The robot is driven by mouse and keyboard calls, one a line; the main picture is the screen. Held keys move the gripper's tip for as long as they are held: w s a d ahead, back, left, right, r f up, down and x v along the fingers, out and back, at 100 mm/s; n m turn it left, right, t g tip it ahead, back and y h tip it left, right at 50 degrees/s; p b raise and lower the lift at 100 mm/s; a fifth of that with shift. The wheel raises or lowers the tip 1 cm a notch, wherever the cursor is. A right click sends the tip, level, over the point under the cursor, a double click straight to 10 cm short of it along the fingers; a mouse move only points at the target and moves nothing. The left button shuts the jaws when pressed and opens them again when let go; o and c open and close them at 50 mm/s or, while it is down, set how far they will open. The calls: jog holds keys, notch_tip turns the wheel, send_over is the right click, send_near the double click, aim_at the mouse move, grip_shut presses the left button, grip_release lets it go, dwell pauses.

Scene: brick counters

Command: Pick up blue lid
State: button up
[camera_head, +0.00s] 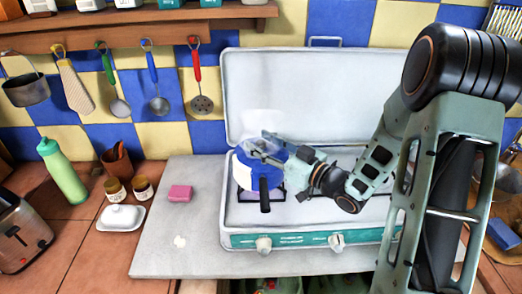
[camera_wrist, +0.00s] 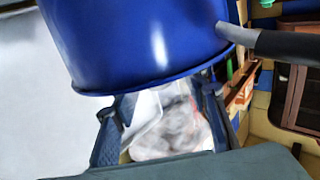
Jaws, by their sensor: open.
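A blue pot (camera_head: 244,176) with a black handle stands on the left burner of the stove. A clear, glass-like lid (camera_head: 247,146) appears to lie over its top; I cannot make out a separate all-blue lid. My gripper (camera_head: 262,146) reaches in from the right at the pot's top, with its fingers apart. In the wrist view, the blue pot wall (camera_wrist: 150,40) fills the top and its black handle (camera_wrist: 285,46) points right. A blurry clear shape (camera_wrist: 175,125) shows between the open fingers (camera_wrist: 160,98); whether they touch it I cannot tell.
The stove's raised cover (camera_head: 290,85) stands upright close behind the pot. A pink block (camera_head: 180,193) lies on the grey slab left of the stove. A white butter dish (camera_head: 121,217), small jars (camera_head: 142,188) and a green bottle (camera_head: 62,172) stand farther left. Utensils hang on the wall.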

jog(key=shift+w+a, duration=0.1)
grip_shut()
dwell(0.3)
jog(key=shift+r, duration=0.1)
